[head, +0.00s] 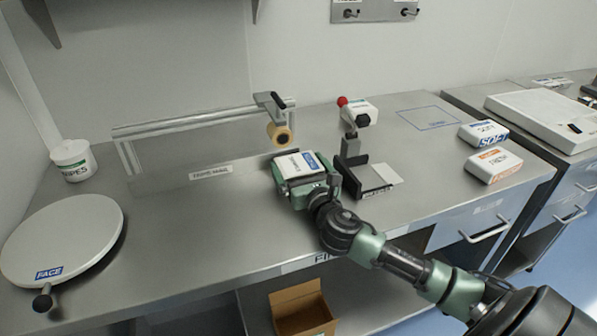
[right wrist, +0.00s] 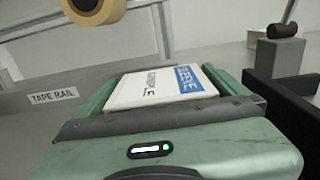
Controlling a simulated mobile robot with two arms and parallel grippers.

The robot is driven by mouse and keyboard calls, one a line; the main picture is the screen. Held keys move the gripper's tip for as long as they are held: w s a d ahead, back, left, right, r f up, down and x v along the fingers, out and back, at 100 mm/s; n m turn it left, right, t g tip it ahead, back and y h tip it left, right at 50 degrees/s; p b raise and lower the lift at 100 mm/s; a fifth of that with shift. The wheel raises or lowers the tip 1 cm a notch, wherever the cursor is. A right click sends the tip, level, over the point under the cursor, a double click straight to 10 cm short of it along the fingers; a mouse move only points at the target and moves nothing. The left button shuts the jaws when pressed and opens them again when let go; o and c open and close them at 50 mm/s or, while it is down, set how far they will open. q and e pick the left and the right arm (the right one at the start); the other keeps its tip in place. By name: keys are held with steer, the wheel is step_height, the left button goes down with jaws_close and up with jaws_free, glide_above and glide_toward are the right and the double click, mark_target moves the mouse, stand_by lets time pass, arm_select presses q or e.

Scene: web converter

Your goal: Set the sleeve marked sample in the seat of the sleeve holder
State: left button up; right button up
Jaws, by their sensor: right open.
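The sleeve (head: 299,164) is a flat white block with a blue band. In the right wrist view the sleeve (right wrist: 163,86) shows the word sample and lies between my gripper's fingers. My right gripper (head: 305,165) is open around it, over the front middle of the bench; contact with the fingers cannot be told. A dark low fixture with a grey upright (head: 353,152) stands just right of the gripper and looks like the sleeve holder; its label is too small to read. Its seat is partly hidden by my gripper. My left gripper is out of view.
A tape roll (head: 279,135) hangs on a rail (head: 200,124) behind the gripper. A white block with a red knob (head: 359,110) stands behind the fixture. A round white disc (head: 62,238) is at left. Two boxes (head: 483,133) (head: 493,165) lie at right.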

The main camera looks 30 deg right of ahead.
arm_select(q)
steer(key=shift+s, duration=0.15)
arm_select(e)
steer(key=c, duration=1.1)
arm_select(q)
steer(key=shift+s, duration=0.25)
arm_select(e)
steer(key=shift+r, duration=0.15)
